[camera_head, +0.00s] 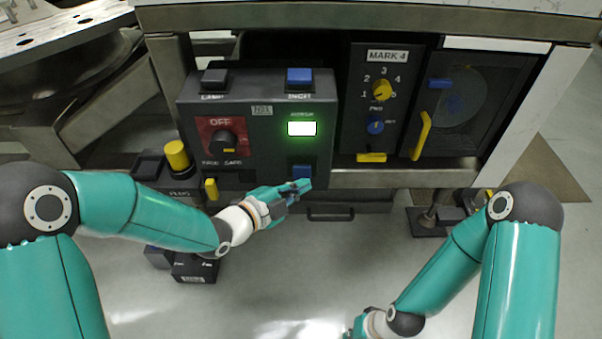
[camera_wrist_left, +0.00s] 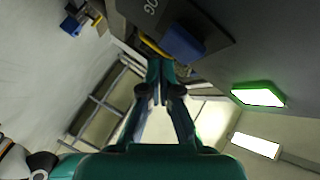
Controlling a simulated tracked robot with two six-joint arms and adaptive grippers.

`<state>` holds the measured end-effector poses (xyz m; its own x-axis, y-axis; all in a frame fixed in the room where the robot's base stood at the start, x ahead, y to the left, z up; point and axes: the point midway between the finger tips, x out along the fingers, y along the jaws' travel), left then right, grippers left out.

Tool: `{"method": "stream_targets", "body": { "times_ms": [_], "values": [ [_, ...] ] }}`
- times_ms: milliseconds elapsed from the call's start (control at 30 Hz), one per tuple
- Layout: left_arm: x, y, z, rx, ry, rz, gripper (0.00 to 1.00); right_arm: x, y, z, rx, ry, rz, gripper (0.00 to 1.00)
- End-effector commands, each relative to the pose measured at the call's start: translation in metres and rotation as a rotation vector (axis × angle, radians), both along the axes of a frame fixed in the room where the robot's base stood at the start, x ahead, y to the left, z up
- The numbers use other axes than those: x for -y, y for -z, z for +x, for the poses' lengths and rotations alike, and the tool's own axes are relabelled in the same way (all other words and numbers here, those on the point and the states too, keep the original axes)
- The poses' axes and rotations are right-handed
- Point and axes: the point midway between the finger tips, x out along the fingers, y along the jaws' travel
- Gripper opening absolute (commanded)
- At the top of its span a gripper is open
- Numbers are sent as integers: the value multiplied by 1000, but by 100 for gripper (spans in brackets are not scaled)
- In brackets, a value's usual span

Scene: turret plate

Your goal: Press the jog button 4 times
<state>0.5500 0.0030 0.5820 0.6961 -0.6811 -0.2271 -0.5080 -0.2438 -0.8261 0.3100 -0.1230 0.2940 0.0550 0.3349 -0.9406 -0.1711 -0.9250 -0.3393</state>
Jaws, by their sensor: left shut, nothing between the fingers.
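The jog button, a blue block (camera_head: 302,171), sits low on the right of the dark control box (camera_head: 260,155) in the head view. In the left wrist view the blue button (camera_wrist_left: 182,43) stands out from a dark panel marked "OG", the rest of the label being cut off. My left gripper (camera_head: 303,186) is shut and empty, its tips just below and in front of the button. In the wrist view its tips (camera_wrist_left: 160,68) lie beside the button; I cannot tell whether they touch it. My right gripper (camera_head: 354,333) is mostly cut off at the bottom edge.
A MARK 4 panel (camera_head: 362,78) stands to the right.

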Motion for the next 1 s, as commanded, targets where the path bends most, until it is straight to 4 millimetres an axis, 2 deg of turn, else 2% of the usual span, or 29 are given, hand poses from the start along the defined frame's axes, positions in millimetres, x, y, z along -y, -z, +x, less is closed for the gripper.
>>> {"method": "stream_targets", "body": {
  "times_ms": [733,1000],
  "values": [
    [0,0,0,0,-1,0,0,0,0,0,0,0,0,0],
    [0,-1,7,2,-1,0,0,0,6,0,0,0,0,0]
  ]
}}
